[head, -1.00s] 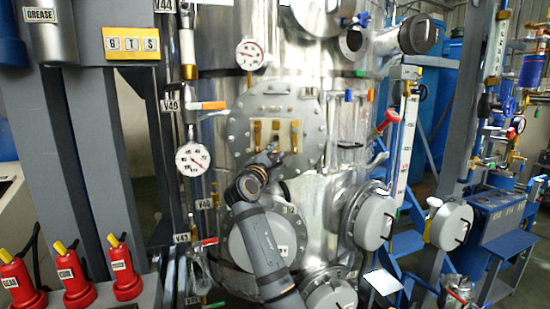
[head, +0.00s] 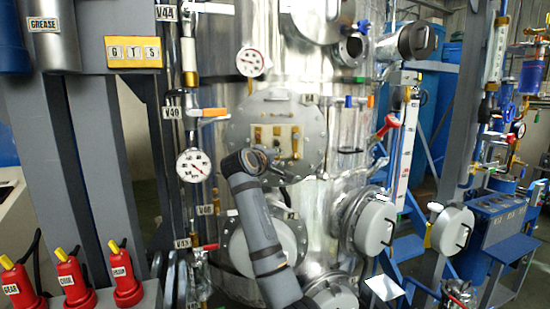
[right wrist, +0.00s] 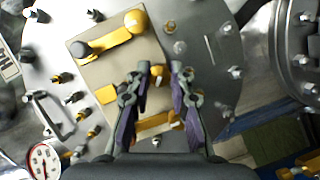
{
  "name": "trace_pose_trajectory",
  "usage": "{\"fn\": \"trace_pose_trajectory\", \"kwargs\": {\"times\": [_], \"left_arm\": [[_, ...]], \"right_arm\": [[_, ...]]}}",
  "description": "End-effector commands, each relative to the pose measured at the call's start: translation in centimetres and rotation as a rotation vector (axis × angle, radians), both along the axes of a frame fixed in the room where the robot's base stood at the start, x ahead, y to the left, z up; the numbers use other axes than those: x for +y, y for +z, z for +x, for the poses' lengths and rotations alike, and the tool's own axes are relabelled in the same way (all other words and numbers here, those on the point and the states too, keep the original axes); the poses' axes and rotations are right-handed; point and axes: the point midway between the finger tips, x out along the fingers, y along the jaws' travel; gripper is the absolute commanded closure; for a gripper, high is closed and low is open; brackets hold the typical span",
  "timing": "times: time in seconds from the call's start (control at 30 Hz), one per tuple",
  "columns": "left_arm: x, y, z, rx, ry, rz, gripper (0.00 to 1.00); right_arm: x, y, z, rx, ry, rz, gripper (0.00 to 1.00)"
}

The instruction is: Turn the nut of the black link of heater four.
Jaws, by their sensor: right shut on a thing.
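A beige terminal plate (head: 288,131) with brass links sits on the round bolted flange (head: 240,130) of the steel vessel. In the right wrist view, the plate (right wrist: 75,70) shows a brass link (right wrist: 112,38) with a dark end, and another brass bar (right wrist: 155,125) partly behind my fingers. My right gripper (head: 274,158) is at the plate's lower edge. In the right wrist view, its fingers (right wrist: 160,72) stand either side of a small brass nut or stud and are shut on it. I cannot tell which link is heater four's black one. My left gripper is not in view.
A pressure gauge (head: 193,164) and an orange-handled valve (head: 213,113) stand left of the flange. A grey round cover (head: 376,222) juts out at lower right. Red bottles (head: 75,280) stand at lower left.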

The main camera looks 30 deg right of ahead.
Motion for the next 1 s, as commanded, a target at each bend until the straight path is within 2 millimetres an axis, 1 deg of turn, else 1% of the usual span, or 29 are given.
{"fn": "trace_pose_trajectory", "kwargs": {"times": [0.27,0.6,0.8,1.0], "left_arm": [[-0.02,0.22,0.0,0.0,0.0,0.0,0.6],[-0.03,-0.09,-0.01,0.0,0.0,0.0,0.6],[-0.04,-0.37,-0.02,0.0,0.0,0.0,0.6],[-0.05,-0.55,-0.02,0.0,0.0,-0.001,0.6]], "right_arm": [[-0.12,0.01,-0.06,-0.141,-0.002,0.218,1.0],[-0.18,-0.03,-0.12,-0.302,-0.002,0.465,1.0],[-0.23,-0.04,-0.14,-0.372,-0.002,0.571,1.0],[-0.24,-0.04,-0.16,-0.416,-0.003,0.638,1.0]]}}
